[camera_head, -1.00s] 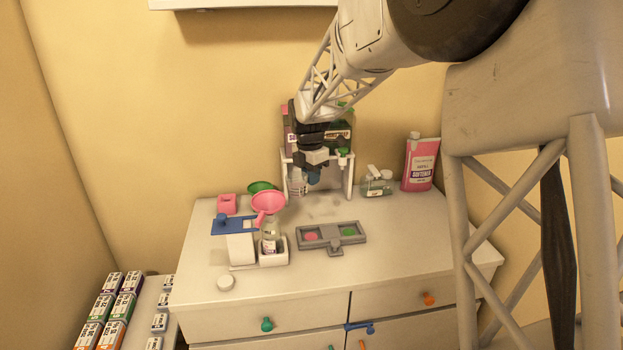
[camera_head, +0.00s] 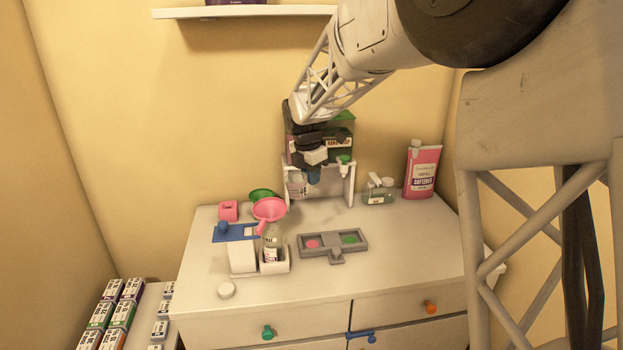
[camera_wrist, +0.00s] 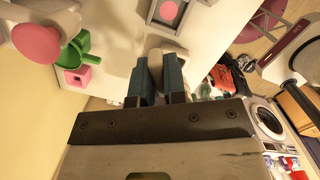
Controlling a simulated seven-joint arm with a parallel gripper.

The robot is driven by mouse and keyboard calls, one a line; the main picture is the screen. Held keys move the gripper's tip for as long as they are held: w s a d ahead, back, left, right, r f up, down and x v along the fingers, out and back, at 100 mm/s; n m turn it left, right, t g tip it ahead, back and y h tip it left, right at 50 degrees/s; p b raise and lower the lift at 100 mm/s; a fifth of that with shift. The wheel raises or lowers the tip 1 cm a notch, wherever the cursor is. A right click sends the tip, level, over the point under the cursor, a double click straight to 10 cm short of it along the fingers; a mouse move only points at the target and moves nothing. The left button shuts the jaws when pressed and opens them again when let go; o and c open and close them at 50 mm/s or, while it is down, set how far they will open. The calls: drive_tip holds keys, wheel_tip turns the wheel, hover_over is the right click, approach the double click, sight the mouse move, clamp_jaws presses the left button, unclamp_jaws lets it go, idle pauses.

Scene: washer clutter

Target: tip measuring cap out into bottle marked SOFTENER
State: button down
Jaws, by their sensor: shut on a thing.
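My gripper (camera_head: 314,175) is in front of the white dispenser stand at the back of the dresser. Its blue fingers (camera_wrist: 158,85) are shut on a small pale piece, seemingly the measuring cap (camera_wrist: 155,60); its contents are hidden. A clear bottle (camera_head: 271,246) with a white label stands in a white holder, left of and nearer than my gripper. The bottle's label is too small to read. A pink pouch (camera_head: 422,172) at the back right reads SOFTENER.
A blue-topped white stand (camera_head: 240,250) is left of the bottle. A grey two-well tray (camera_head: 333,244) lies right of it. A green funnel (camera_head: 261,194), pink block (camera_head: 228,210), small green-tinted bottle (camera_head: 378,192) and white disc (camera_head: 227,290) are around. The front right top is clear.

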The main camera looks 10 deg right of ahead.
drive_tip(key=shift+a+r+h, duration=0.2)
drive_tip(key=shift+r+h, duration=0.1)
drive_tip(key=shift+r, duration=0.6)
drive_tip(key=shift+s+r, duration=0.1)
drive_tip(key=shift+s+a+r+t+h, duration=0.3)
drive_tip(key=shift+a+r+t+h, duration=0.1)
drive_tip(key=shift+a+r+h, duration=0.15)
drive_tip(key=shift+s+a+r+t+h, duration=0.25)
drive_tip(key=shift+a+r+t+h, duration=0.2)
drive_tip(key=shift+h, duration=0.2)
drive_tip(key=shift+s+a+r+t+h, duration=0.35)
drive_tip(key=shift+a+r+h, duration=0.1)
drive_tip(key=shift+a+h, duration=0.1)
drive_tip(key=shift+s+a+r+t+h, duration=0.3)
drive_tip(key=shift+a+r+h, duration=0.1)
drive_tip(key=shift+a+h, duration=0.15)
drive_tip(key=shift+s+a+f+t+h, duration=0.25)
drive_tip(key=shift+a+t+h, duration=0.2)
drive_tip(key=shift+h, duration=0.25)
drive_tip(key=shift+s+a+r+h, duration=0.15)
drive_tip(key=shift+r+h, duration=0.1)
drive_tip(key=shift+h, duration=0.15)
drive_tip(key=shift+a+t+h, duration=0.2)
drive_tip(key=shift+t+h, duration=0.15)
drive_tip(key=shift+h, duration=0.05)
drive_tip(key=shift+s+a+h, duration=0.2)
drive_tip(key=shift+h, duration=0.1)
